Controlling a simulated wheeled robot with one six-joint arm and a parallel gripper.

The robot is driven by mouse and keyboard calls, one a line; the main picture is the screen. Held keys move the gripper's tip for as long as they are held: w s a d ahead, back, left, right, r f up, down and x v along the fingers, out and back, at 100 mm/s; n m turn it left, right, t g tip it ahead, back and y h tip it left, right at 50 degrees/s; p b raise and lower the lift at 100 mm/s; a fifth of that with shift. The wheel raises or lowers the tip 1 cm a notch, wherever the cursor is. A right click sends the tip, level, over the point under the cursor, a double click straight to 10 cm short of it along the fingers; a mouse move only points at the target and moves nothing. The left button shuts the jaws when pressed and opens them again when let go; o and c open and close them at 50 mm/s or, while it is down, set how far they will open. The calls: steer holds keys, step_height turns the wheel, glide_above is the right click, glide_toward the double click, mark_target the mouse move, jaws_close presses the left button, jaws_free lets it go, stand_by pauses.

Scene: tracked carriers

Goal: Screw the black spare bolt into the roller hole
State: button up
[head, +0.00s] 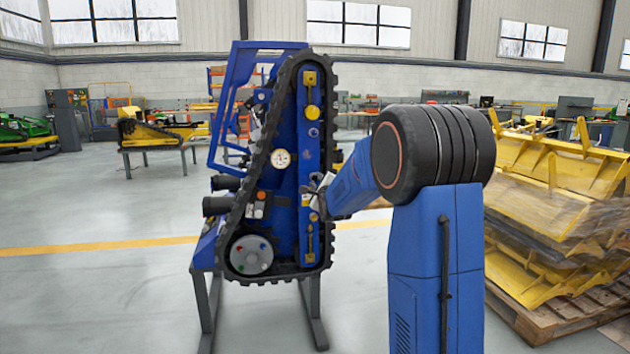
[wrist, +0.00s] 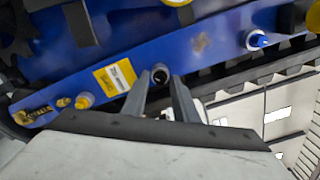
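A tracked carrier has a blue side plate (head: 309,140), which also fills the wrist view (wrist: 210,45). A pale-rimmed round fitting with a dark centre (wrist: 160,75) sits in the plate. I cannot tell whether the dark centre is an empty roller hole or a black bolt. My gripper (wrist: 161,82) has its two grey fingers apart, one on each side of this fitting. In the head view my gripper (head: 320,186) is at the plate's middle, partly hidden by my arm. No separate black spare bolt can be made out.
A grey disc (head: 251,255) bears coloured spots. Yellow parts on a pallet (head: 550,314) stand right.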

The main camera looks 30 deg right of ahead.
steer(key=n, duration=0.6)
steer(key=shift+n, duration=0.3)
steer(key=n, duration=0.5)
steer(key=shift+n, duration=0.4)
steer(key=n, duration=0.5)
steer(key=shift+n, duration=0.3)
steer(key=n, duration=0.5)
steer(key=shift+n, duration=0.4)
jaws_close()
steer(key=m, duration=0.3)
steer(key=shift+m, duration=0.3)
steer(key=m, duration=0.3)
steer(key=shift+m, duration=1.6)
